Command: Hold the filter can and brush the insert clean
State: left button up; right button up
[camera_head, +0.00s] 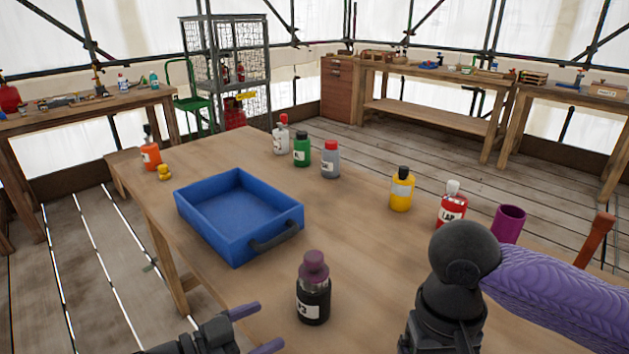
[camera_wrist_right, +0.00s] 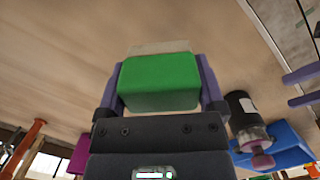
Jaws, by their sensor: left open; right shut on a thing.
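My left gripper (camera_head: 256,329) is open and empty at the near table edge, left of the black bottle. Its purple fingers also show at the right edge of the right wrist view (camera_wrist_right: 305,87). My right gripper (camera_wrist_right: 159,75) is shut on a green block (camera_wrist_right: 160,92) with a pale layer on its far side, possibly a brush. In the head view that gripper and block are hidden. A purple open tube (camera_head: 508,224), perhaps the filter can, stands upright at the table's right, apart from both grippers. A reddish-brown upright handle (camera_head: 597,240) rises farther right, its lower end hidden. I cannot make out an insert.
A black bottle with purple cap (camera_head: 313,290) stands near my left gripper. A blue tray (camera_head: 275,235) lies behind it, seemingly empty. Yellow (camera_head: 401,192), red-labelled (camera_head: 452,207), grey (camera_head: 330,162), green (camera_head: 301,151), white (camera_head: 281,140) and orange (camera_head: 150,155) bottles stand along the table. The table's middle is clear.

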aim_at(299, 309)
pick_arm(q)
jog(key=b+x, duration=0.1)
jog(key=x, duration=0.1)
jog(key=b+x, duration=0.1)
jog(key=x, duration=0.2)
jog(key=shift+f, duration=0.2)
pick_arm(e)
notch_tip(299, 309, down, 3)
jog(key=shift+r, duration=0.15)
pick_arm(q)
jog(key=shift+r+x, duration=0.2)
jog(key=shift+x, duration=2)
jog(key=shift+a, duration=0.1)
jog(key=c, duration=0.7)
jog(key=shift+o, duration=0.2)
pick_arm(e)
jog(key=w+a+r+m+t, duration=0.1)
jog(key=w+a+r+m, duration=0.1)
jog(key=w+a+r, duration=0.2)
jog(key=w+a+r+m+t, duration=0.2)
jog(key=w+a+r, duration=0.3)
jog(key=w+r, duration=0.1)
jog(key=w+a+r+m+t+y, duration=0.1)
jog(key=w+a+r+m+t, duration=0.1)
jog(key=w+a+r, duration=0.2)
jog(key=shift+w+a+r, duration=0.4)
jog(key=shift+w+r, duration=0.1)
jog(key=shift+r, duration=0.25)
jog(key=shift+f, duration=1.85)
